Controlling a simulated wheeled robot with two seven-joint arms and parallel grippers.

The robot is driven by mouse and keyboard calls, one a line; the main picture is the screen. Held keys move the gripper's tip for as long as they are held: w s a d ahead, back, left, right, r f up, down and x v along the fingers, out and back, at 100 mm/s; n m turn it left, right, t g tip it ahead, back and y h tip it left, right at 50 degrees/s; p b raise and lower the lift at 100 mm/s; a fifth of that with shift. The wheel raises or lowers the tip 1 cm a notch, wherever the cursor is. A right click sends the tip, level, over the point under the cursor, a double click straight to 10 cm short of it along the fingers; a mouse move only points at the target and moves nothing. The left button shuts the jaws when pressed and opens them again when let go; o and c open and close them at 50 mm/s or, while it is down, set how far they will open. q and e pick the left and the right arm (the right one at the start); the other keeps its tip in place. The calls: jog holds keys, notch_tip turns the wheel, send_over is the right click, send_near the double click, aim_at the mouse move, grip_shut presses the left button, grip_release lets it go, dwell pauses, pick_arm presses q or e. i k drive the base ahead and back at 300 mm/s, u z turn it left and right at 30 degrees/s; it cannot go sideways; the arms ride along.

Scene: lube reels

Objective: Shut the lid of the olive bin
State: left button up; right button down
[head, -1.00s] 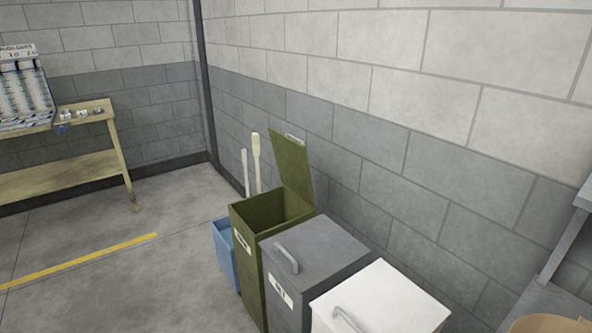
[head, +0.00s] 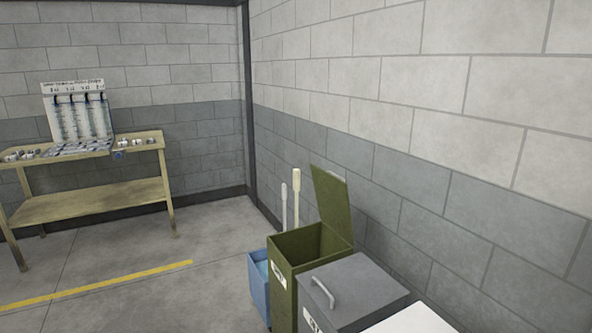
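The olive bin (head: 284,285) stands on the floor near the right wall, in the lower middle of the head view. Its lid (head: 332,207) is open and stands up, leaning back towards the wall, with a pale handle at its far edge. The bin's opening faces up, and I see dark inner walls but not its bottom. A white label is on its front. Neither of my grippers is in view.
A grey lidded bin (head: 352,285) stands close on the near side of the olive bin, then a white one (head: 412,320). A blue bin (head: 258,284) and two upright handles (head: 296,200) are beyond. A wooden bench (head: 90,200) stands far left. The left floor is clear.

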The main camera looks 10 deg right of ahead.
aim_at(331, 190)
jog(key=u, duration=0.2)
jog(key=i, duration=1.5)
jog(key=z, duration=0.25)
